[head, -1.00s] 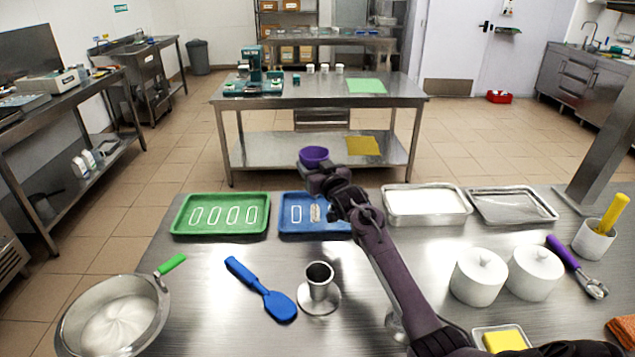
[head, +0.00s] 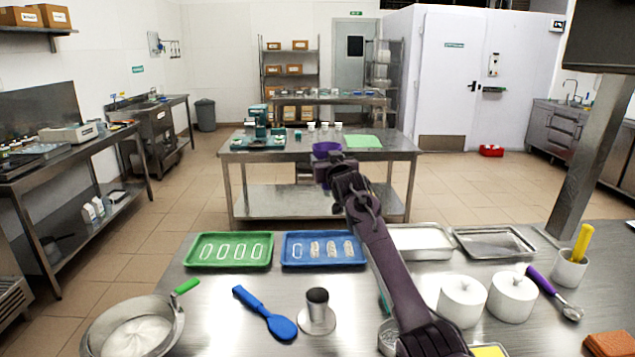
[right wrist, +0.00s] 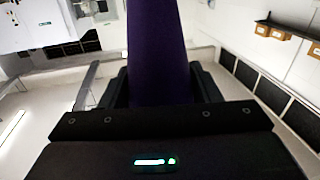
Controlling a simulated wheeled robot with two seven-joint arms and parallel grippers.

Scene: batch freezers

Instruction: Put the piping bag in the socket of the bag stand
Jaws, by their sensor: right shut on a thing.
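The purple piping bag (head: 326,149) is held up in the air by my right gripper (head: 327,165), well above and beyond the worktop. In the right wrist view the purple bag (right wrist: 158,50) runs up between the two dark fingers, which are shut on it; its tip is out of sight. The bag stand (head: 317,312) is a metal cup-like socket on a round base, upright on the near worktop. Its socket looks empty, and the bag is apart from it. My left gripper is not in view.
A blue spatula (head: 265,316) lies left of the stand, and a steel pan (head: 130,328) further left. Green (head: 229,250) and blue (head: 290,263) trays lie behind. Two white lidded pots (head: 462,301) stand to the right. My right arm crosses the worktop beside the stand.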

